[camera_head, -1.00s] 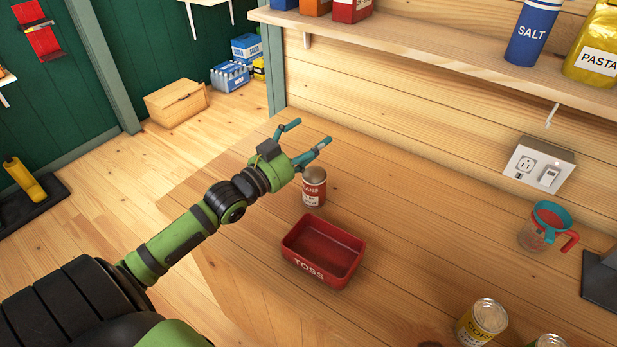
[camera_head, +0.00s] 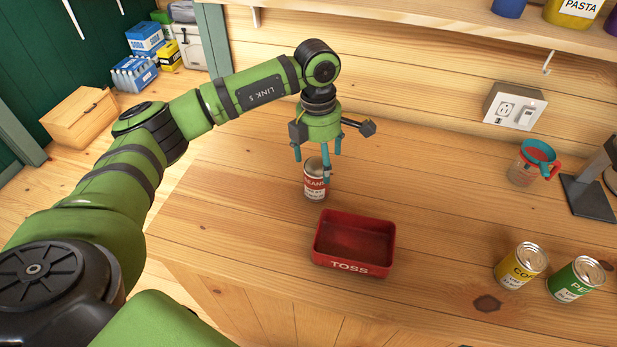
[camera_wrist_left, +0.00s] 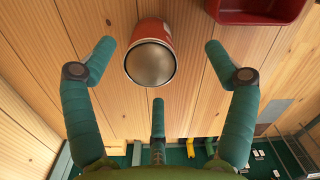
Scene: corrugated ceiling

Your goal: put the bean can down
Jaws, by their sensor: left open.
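The bean can (camera_head: 315,184), red and white with a bare metal top, stands upright on the wooden counter, behind and left of the red TOSS tray. My left gripper (camera_head: 312,163) points down just above and behind the can, with its teal fingers spread. In the left wrist view the can (camera_wrist_left: 151,55) shows ahead of the open fingers (camera_wrist_left: 158,75), its metal end facing the camera. The fingers look apart from the can, and nothing is held. My right gripper is not in view.
The empty red TOSS tray (camera_head: 354,266) sits just in front of the can. A corn can (camera_head: 520,266) and a green can (camera_head: 575,279) stand at the right. A measuring cup (camera_head: 533,165) stands near the wall outlet (camera_head: 514,107). The counter between is clear.

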